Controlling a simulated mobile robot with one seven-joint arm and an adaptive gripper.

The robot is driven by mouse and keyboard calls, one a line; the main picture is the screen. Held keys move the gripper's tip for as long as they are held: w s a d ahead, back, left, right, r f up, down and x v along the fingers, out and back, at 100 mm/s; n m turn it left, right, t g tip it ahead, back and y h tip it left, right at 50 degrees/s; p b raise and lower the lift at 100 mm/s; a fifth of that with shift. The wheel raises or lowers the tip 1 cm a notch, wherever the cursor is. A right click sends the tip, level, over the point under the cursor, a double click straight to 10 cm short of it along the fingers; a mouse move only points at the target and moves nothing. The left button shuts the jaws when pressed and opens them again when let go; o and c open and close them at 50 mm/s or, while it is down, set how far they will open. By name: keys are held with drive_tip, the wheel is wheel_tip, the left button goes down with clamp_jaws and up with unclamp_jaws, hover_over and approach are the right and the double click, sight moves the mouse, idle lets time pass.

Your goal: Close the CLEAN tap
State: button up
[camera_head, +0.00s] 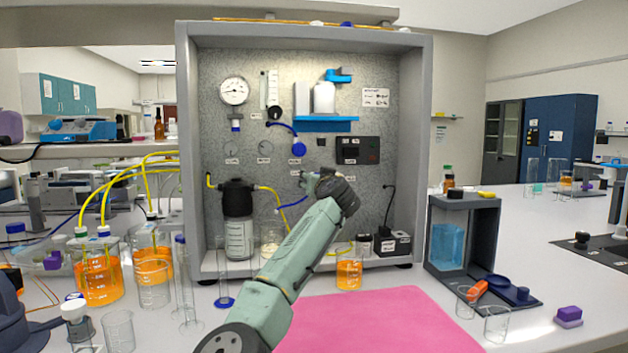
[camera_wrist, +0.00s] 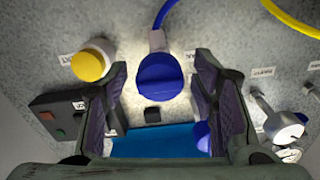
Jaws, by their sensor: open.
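A tap with a round blue handle (camera_wrist: 160,77) and a blue hose is on the grey panel (camera_wrist: 225,35) in the wrist view. My gripper (camera_wrist: 160,72) is open, with one finger on each side of the handle; I cannot tell whether they touch it. A label beside the tap is partly hidden by a finger, so I cannot read whether it says CLEAN. In the head view my gripper (camera_head: 328,182) is at the panel's middle and mostly hides this tap. Another blue knob (camera_head: 299,149) is just above it.
A yellow knob (camera_wrist: 90,64) and a black switch box (camera_wrist: 68,115) are close to one finger. A metal valve (camera_wrist: 283,126) is near the other. A blue shelf (camera_head: 326,124) is above my gripper in the head view. Glassware with orange liquid (camera_head: 349,272) stands below.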

drive_tip(key=shift+c, duration=0.4)
drive_tip(key=c, duration=1.1)
